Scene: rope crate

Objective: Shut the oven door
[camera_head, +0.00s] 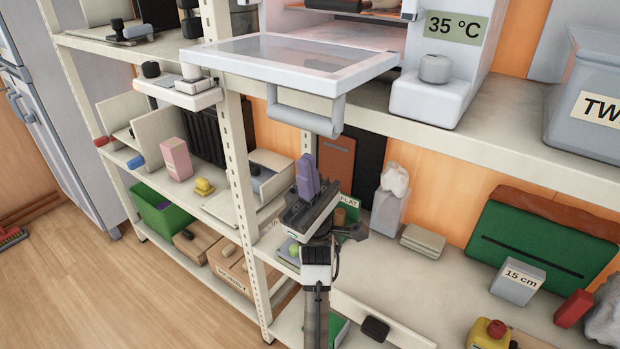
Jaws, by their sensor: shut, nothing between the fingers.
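The oven (477,62) is a white box on the upper shelf at the top of the view, with a "35 °C" display and a grey knob on its right side. Its door (290,63) is open, hinged down to about level and reaching out over the shelf edge. The door has a glass pane, and a pale bar handle (308,116) hangs beneath its front edge. My gripper (307,168) is below the handle, pointing up, with its purple fingers shut and empty. It appears apart from the door and handle.
A shelf upright (238,150) stands left of my gripper. The lower shelf holds a white bag (390,195), a "15 cm" block (517,282) and a green case (545,240). A grey bin (590,95) stands right of the oven. The floor (130,270) at left is mostly clear.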

